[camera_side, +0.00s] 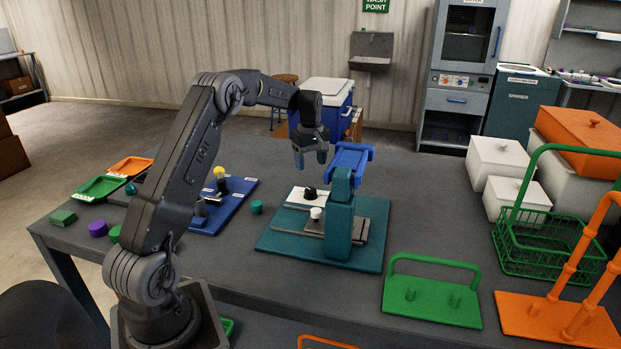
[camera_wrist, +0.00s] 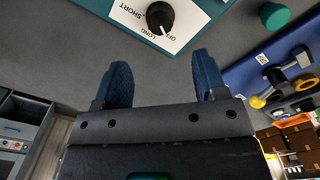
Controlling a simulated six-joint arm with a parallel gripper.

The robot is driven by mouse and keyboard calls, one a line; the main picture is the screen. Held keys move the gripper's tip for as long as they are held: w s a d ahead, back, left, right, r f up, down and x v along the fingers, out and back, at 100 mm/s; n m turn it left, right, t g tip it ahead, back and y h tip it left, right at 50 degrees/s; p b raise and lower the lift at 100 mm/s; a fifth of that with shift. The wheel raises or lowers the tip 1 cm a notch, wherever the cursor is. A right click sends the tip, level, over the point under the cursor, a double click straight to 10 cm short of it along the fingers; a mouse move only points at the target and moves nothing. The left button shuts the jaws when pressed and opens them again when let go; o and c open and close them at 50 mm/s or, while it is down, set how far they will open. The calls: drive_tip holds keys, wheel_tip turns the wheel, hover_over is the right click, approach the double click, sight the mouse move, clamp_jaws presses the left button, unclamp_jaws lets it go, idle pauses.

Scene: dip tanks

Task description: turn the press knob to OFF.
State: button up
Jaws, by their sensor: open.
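The black press knob (camera_side: 310,192) sits on a white label plate (camera_side: 293,200) on the teal base (camera_side: 280,243) of the press. In the wrist view the knob (camera_wrist: 160,17) is at the top, on its label plate (camera_wrist: 138,27) reading SHORT, LONG and OFF. Its white pointer line faces down in that picture, near LONG and OFF; I cannot tell exactly which. My gripper (camera_side: 310,159) is open and empty, above the knob and apart from it. In the wrist view the open blue fingertips (camera_wrist: 162,70) frame bare table below the knob.
The teal press column (camera_side: 341,225) with its blue head (camera_side: 351,157) stands close to the right of the knob. A blue board (camera_side: 225,205) with a yellow-topped fixture lies to the left, and a teal cylinder (camera_side: 257,207) stands between. A green handled rack (camera_side: 432,300) is at right.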

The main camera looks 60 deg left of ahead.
wheel_tip(320, 180, up, 4)
idle(0.5)
drive_tip(key=s+d+r+m+t+y, duration=0.1)
drive_tip(key=s+d+r+m, duration=0.4)
drive_tip(key=d, duration=0.4)
drive_tip(key=s+d+r+m+t+y, duration=0.1)
drive_tip(key=s+d+r+m, duration=0.2)
drive_tip(key=d+r+m, duration=0.45)
drive_tip(key=s+d+f+m+t+h, duration=0.1)
drive_tip(key=s+d+f+m, duration=0.1)
drive_tip(key=s+d, duration=0.7)
drive_tip(key=s+d+f+m+t+h, duration=0.1)
drive_tip(key=s+d+f+m+t, duration=0.1)
drive_tip(key=s+d, duration=0.6)
drive_tip(key=shift+s+d+m+t, duration=0.3)
drive_tip(key=shift+s+d+m, duration=0.15)
drive_tip(key=shift+m, duration=0.4)
drive_tip(key=shift+f, duration=0.1)
